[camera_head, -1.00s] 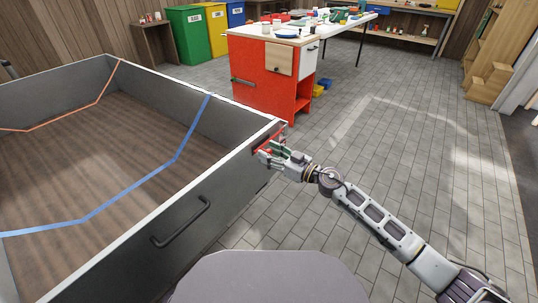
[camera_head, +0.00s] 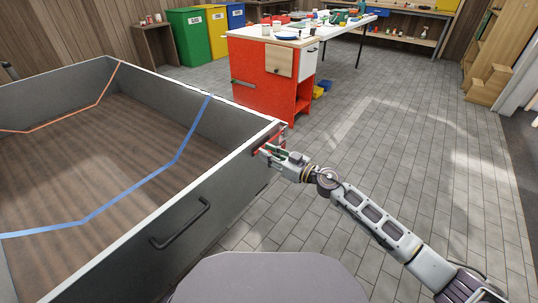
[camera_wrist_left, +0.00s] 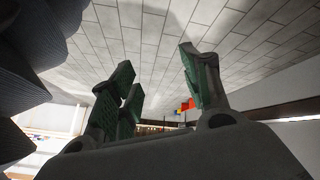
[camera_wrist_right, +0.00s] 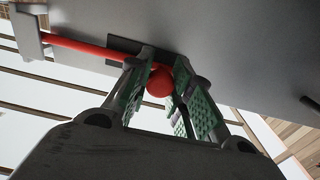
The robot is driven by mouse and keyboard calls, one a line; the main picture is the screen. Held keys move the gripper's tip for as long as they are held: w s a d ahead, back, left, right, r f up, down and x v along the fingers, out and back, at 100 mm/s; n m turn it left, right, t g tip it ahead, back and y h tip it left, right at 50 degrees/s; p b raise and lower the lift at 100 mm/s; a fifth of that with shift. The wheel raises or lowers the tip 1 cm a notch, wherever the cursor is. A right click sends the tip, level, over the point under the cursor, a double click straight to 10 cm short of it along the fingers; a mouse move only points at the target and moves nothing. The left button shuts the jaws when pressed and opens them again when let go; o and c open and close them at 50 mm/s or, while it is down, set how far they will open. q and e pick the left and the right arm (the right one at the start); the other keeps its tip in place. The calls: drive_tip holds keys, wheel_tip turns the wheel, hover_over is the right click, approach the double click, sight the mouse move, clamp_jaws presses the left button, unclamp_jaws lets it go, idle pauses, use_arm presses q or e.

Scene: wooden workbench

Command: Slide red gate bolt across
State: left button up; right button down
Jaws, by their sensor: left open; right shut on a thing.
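The red gate bolt (camera_wrist_right: 80,47) is a red rod with a round red knob (camera_wrist_right: 160,83), mounted on the grey side wall in the right wrist view. My right gripper (camera_wrist_right: 158,88) is shut on the knob, with green finger pads on both sides of it. In the head view my right gripper (camera_head: 263,151) is at the corner of the grey-walled trailer bed (camera_head: 160,210), beside a red patch of the bolt (camera_head: 269,137). The fingers partly hide the bolt there. My left gripper (camera_wrist_left: 156,85) is open and empty in the left wrist view and out of the head view.
A dark handle (camera_head: 181,224) is on the bed's near wall. A blue strap (camera_head: 178,157) and an orange strap (camera_head: 85,110) cross the bed. A red workbench (camera_head: 262,75) stands behind the corner. The tiled floor at right is clear.

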use_arm(q)
drive_tip(key=shift+s, duration=0.15)
use_arm(e)
drive_tip(key=shift+s, duration=0.1)
drive_tip(key=shift+s+a, duration=0.1)
drive_tip(key=s+a+p, duration=0.1)
drive_tip(key=s+p, duration=0.1)
drive_tip(key=p, duration=0.1)
drive_tip(key=shift+s+a+p, duration=0.25)
drive_tip(key=shift+a+p, duration=0.05)
drive_tip(key=shift+a, duration=0.1)
use_arm(q)
wheel_tip(320, 180, up, 8)
drive_tip(key=a+g+y, duration=0.1)
drive_tip(key=shift+s+a+m+g+p, duration=0.3)
drive_tip(key=shift+s+m+g, duration=0.05)
drive_tip(key=shift+m+g, duration=0.05)
use_arm(e)
drive_tip(key=shift+s+a, duration=0.25)
drive_tip(key=shift+s, duration=0.05)
drive_tip(key=c, duration=1.2)
unclamp_jaws()
drive_tip(key=shift+c, duration=0.2)
drive_tip(key=shift+d, duration=0.1)
drive_tip(key=v, duration=1.2)
